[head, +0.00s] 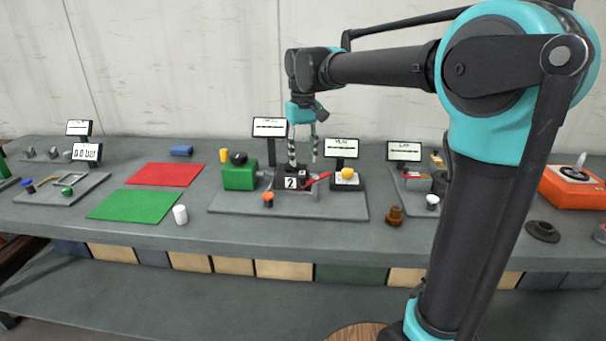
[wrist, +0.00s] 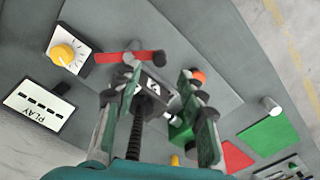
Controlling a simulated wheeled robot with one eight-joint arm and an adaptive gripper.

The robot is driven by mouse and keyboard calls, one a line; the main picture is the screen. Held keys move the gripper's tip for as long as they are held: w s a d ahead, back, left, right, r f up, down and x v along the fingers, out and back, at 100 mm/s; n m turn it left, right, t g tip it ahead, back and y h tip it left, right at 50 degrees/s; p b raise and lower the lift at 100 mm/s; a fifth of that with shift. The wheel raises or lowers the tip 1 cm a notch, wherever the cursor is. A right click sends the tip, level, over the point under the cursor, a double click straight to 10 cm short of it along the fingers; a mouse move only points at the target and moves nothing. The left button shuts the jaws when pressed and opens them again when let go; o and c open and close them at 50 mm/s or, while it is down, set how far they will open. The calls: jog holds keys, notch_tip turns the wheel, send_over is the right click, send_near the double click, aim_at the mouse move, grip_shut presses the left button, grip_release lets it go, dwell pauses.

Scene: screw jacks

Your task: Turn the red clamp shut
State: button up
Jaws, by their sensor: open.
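The red clamp handle (head: 318,177) sticks out to the right of a dark block marked 2 (head: 291,183) on a grey base plate (head: 340,210). In the wrist view the red handle (wrist: 108,57) lies beyond the fingertips, to the upper left, with a grey pin and a dark cylindrical end beside it. My gripper (head: 303,158) points down above the block, its fingers apart. In the wrist view my gripper (wrist: 157,88) is open, with the marked block (wrist: 153,84) and a black threaded screw (wrist: 139,128) showing between the fingers. It does not touch the handle.
A green block (head: 240,177) with a black knob stands left of the clamp, and an orange knob (head: 268,198) in front. A yellow knob (head: 347,174) sits to the right. Small display screens (head: 270,127) stand behind. Red and green mats (head: 130,205) lie further left.

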aim_at(303, 176)
jog(key=shift+f, duration=3.1)
grip_shut()
